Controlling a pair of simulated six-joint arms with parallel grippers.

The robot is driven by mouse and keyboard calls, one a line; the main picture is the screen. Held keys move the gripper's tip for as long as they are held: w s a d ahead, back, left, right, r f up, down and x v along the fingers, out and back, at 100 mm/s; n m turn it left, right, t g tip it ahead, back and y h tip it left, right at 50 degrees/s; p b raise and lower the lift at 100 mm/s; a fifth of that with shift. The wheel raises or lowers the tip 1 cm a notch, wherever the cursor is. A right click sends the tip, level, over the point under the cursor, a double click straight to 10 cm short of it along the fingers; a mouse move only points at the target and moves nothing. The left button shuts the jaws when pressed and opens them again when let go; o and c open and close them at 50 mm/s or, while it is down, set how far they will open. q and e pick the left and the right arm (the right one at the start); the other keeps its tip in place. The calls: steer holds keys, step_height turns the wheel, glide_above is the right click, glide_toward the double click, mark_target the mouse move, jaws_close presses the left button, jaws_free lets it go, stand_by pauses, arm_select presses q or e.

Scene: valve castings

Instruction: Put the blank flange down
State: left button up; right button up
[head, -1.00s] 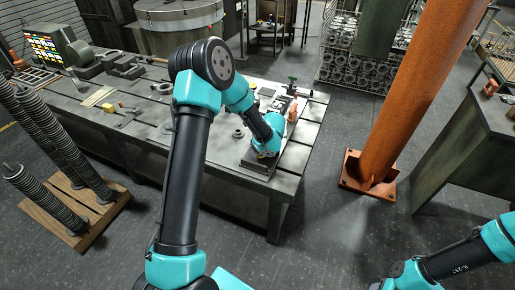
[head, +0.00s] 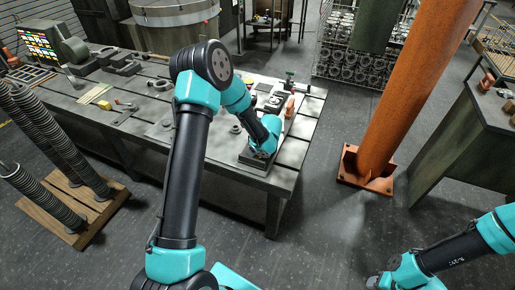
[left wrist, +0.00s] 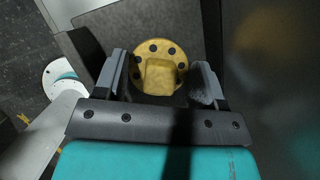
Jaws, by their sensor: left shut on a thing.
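The blank flange (left wrist: 160,52) is a round yellow disc with dark bolt holes and a raised square boss. It shows in the left wrist view between the two grey fingers of my left gripper (left wrist: 160,80), which is shut on it. In the head view my left wrist hangs over the near right end of the steel table (head: 200,165), above a dark grey block (head: 252,167). My own arm hides the flange there. I cannot tell whether the flange touches the surface below it.
Small parts and tools, including an orange item (head: 289,107), lie on the table just behind my left wrist. An orange column (head: 410,90) stands right of the table. A pallet with ribbed columns (head: 85,220) stands at the left. A second bench (head: 460,140) is at the right.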

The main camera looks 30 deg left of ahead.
arm_select(q)
steer(key=shift+f, duration=0.2)
stand_by(0.5)
steer(key=o, duration=1.3)
steer(key=shift+f, duration=0.1)
steer(key=shift+c, duration=0.2)
steer(key=v, duration=1.7)
steer(key=shift+d+r, duration=0.15)
steer(key=shift+r, duration=0.15)
steer(key=shift+f, duration=0.1)
steer(key=s+d+f+n+h, duration=0.4)
steer(key=s+f+n, duration=0.7)
steer(key=s+f, duration=0.1)
steer(key=s+d+f+n+h, duration=0.4)
steer(key=s+f+n, duration=0.8)
steer(key=shift+d+g, duration=0.3)
steer(key=shift+d, duration=0.05)
steer(key=shift+f, duration=0.1)
